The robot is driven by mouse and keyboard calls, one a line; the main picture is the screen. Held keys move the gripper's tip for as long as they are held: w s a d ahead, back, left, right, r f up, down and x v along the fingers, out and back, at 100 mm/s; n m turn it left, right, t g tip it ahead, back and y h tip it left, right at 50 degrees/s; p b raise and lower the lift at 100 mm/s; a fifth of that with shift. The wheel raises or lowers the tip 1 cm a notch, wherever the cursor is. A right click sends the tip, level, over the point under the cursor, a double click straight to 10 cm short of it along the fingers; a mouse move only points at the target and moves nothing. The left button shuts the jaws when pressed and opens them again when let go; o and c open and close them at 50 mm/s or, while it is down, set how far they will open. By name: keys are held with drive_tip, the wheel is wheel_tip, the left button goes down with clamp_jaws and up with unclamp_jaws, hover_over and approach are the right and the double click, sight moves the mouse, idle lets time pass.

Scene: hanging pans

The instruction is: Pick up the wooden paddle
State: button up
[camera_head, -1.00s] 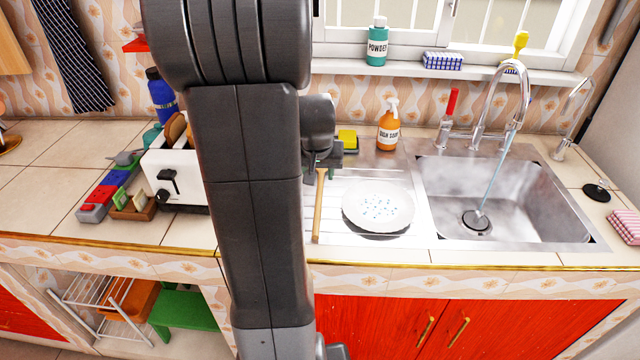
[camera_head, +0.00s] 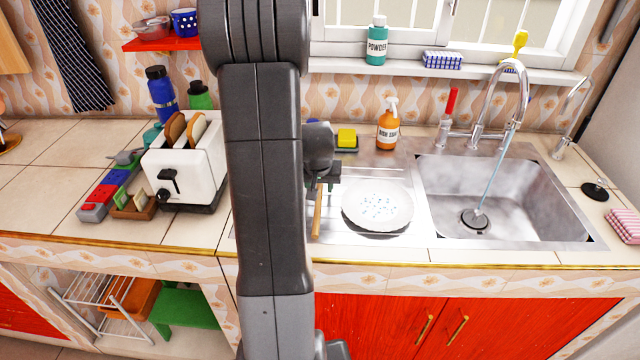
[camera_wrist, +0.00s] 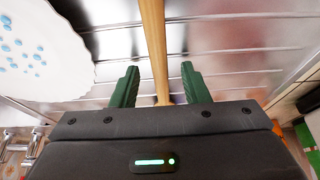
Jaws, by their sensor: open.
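The wooden paddle (camera_head: 317,215) lies on the metal draining board, left of the white plate; only a light wooden shaft shows, and my arm and gripper cover part of it. In the wrist view the paddle's shaft (camera_wrist: 152,35) runs from the top edge down between the fingers. My gripper (camera_wrist: 160,70) is open, with one green finger on each side of the shaft and a gap on both sides. In the head view my gripper (camera_head: 324,186) is over the far part of the paddle. I cannot tell how high the fingers are above the board.
The plate (camera_head: 378,206) with blue dots lies close to the right of the paddle; it also shows in the wrist view (camera_wrist: 40,55). The sink (camera_head: 500,200) with running water is further right. A toaster (camera_head: 185,165) stands left. A soap bottle (camera_head: 388,128) and sponge (camera_head: 346,138) stand behind.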

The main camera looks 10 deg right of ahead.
clamp_jaws()
